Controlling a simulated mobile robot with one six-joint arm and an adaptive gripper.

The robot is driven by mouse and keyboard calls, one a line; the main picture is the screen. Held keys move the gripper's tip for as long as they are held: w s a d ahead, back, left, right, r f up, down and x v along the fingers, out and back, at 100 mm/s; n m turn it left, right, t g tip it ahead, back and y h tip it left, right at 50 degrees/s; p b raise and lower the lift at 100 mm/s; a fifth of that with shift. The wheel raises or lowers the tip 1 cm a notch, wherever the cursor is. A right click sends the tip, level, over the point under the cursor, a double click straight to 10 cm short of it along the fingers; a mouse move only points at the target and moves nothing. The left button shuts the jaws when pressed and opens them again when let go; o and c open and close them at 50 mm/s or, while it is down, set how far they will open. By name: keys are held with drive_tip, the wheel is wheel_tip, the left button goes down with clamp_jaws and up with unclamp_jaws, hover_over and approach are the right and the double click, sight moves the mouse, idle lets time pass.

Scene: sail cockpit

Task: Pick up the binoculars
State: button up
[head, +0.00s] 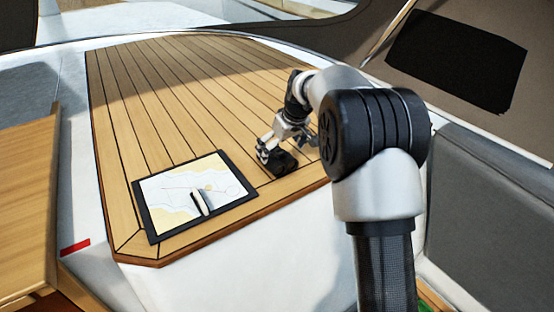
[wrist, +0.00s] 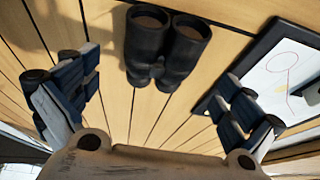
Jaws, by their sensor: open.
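Black binoculars (wrist: 165,45) lie on the wooden slatted surface, near the top middle of the wrist view. In the head view the binoculars (head: 284,163) are a dark shape beside the gripper, partly hidden by it. My gripper (wrist: 150,105) is open, with one blue-padded finger at the left and one at the right of the wrist view. The binoculars lie between and beyond the fingers, and no finger is seen touching them. In the head view my gripper (head: 280,146) is low over the surface at the binoculars.
A framed chart (head: 175,198) lies left of the binoculars, with a small light-and-dark object (head: 201,203) on it. The chart's frame (wrist: 262,48) is close to the right finger. The slatted surface (head: 170,95) is clear toward the back. A grey cushion (head: 480,200) stands at right.

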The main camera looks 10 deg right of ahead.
sight(278, 156)
drive_tip(key=x, duration=0.4)
drive_tip(key=shift+f+p, duration=0.2)
drive_tip(key=shift+p, duration=0.2)
drive_tip(key=shift+c, duration=0.4)
drive_tip(key=c, duration=1.5)
drive_tip(key=shift+r, duration=0.15)
